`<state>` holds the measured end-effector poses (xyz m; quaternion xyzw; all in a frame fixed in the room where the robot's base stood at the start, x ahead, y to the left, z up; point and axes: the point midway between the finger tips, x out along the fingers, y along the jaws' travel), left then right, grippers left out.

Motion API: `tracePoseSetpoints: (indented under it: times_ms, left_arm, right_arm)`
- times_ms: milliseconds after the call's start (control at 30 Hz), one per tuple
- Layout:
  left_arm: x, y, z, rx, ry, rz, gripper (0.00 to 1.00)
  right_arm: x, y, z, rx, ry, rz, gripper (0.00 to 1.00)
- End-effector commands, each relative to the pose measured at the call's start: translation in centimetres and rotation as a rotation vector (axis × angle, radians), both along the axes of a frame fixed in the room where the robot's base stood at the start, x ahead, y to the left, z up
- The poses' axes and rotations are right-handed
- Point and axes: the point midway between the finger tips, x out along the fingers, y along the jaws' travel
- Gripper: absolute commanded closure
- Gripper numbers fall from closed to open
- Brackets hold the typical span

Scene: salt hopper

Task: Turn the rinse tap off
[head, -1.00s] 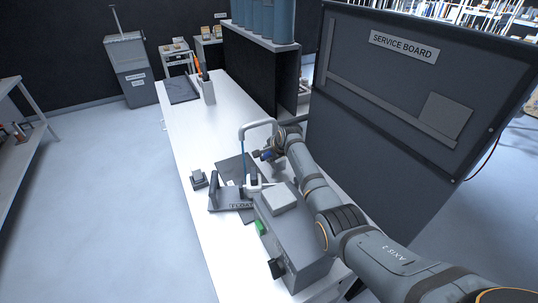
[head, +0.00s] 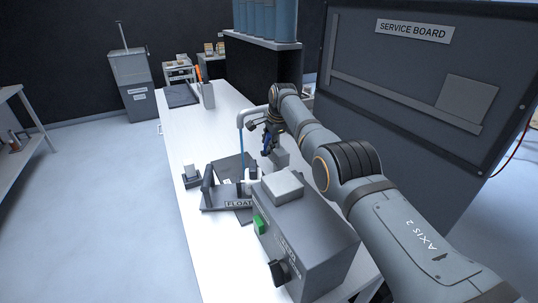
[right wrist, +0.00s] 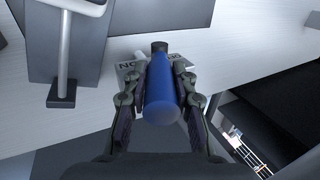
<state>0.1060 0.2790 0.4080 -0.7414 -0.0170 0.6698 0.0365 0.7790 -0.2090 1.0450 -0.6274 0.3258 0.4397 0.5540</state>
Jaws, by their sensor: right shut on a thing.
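The rinse tap's pale curved spout (head: 241,118) stands on the white bench, and a thin blue stream (head: 243,152) runs down from its mouth. My right gripper (head: 267,146) is just right of the spout, pointing down. In the right wrist view, my right gripper (right wrist: 160,92) is shut on a blue handle (right wrist: 163,95) with a dark end, one finger on each side. A partly covered label (right wrist: 129,70) lies behind the handle. The handle's mounting is hidden. My left gripper is not in view.
A grey box (head: 310,235) with a green button and a black knob stands in front. A tray marked FLOAT (head: 222,200) sits beside it. The service board (head: 410,75) rises on the right. The bench's far left part is mostly clear.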

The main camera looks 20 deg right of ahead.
Motion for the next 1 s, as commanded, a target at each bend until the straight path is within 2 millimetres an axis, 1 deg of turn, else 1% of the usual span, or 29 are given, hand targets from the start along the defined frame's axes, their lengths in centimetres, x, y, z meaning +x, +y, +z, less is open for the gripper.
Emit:
tracePoseSetpoints:
  times_ms: [33,367,400,533,567,867,1000]
  left_arm:
    - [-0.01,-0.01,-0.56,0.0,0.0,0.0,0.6]
    - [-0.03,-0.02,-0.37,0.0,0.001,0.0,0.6]
    - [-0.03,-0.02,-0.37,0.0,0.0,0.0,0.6]
    - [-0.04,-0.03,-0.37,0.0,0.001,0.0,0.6]
    - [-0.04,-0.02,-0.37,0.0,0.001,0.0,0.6]
    - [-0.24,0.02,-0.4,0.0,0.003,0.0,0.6]
    - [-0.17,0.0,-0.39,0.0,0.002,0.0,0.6]
  right_arm:
    - [0.01,-0.04,-0.11,-0.003,-0.001,0.0,1.0]
    - [-0.15,-0.04,0.12,-0.004,0.007,0.0,1.0]
    - [-0.15,-0.04,0.11,-0.003,0.008,0.001,0.7]
    - [-0.16,-0.03,0.08,-0.003,0.008,0.001,0.52]
    - [-0.17,-0.03,0.07,-0.003,0.008,0.001,0.5]
    - [-0.18,-0.03,0.11,-0.002,0.008,0.001,0.5]
    - [-0.21,-0.09,0.7,-0.002,0.006,0.001,0.5]
